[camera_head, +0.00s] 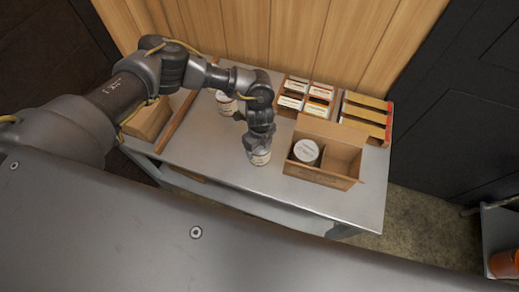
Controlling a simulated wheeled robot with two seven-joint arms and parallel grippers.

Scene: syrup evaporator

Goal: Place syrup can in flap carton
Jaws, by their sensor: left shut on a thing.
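My left gripper (258,143) reaches down over the metal table and is shut on a syrup can (260,158). The can is a small pale cylinder with a printed label, partly hidden by the gripper. It is just left of the flap carton (318,177); I cannot tell whether it touches the table. The carton is brown, open on top and divided in two. Another can with a white lid (306,150) sits in its left compartment, and the right compartment looks empty. A further can (226,102) stands behind my left arm. My right gripper is not in view.
Behind the carton, a box holds several small labelled packs (307,97), beside a tan stacked holder (366,118). A brown box (148,120) and a wooden strip (178,124) lie at the table's left. The table (215,160) is bare in front. A wooden wall stands behind.

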